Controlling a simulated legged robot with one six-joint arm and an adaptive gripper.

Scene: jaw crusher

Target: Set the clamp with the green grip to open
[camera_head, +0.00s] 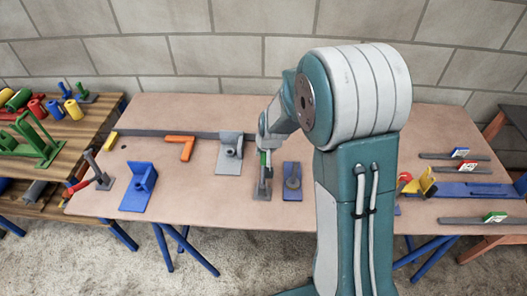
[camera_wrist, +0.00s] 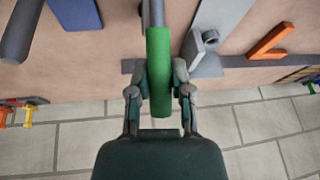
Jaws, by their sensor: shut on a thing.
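The clamp with the green grip stands on the brown table, with its grey base (camera_head: 262,190) flat on the top. Its green grip (camera_head: 263,158) shows just below my gripper (camera_head: 265,138) in the head view. In the wrist view the green grip (camera_wrist: 158,72) lies between the two fingers of my gripper (camera_wrist: 158,92), which are shut on it. The grey lever shaft (camera_wrist: 152,14) runs on from the grip towards the base. My arm hides part of the table to the right. The lever's exact tilt is hard to tell.
A blue plate (camera_head: 292,182) lies close right of the clamp, a grey bracket (camera_head: 230,152) to its left. An orange angle piece (camera_head: 181,146) and a blue bracket (camera_head: 140,187) are further left. A red-gripped clamp (camera_head: 100,180) stands at the left edge. A block wall is behind.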

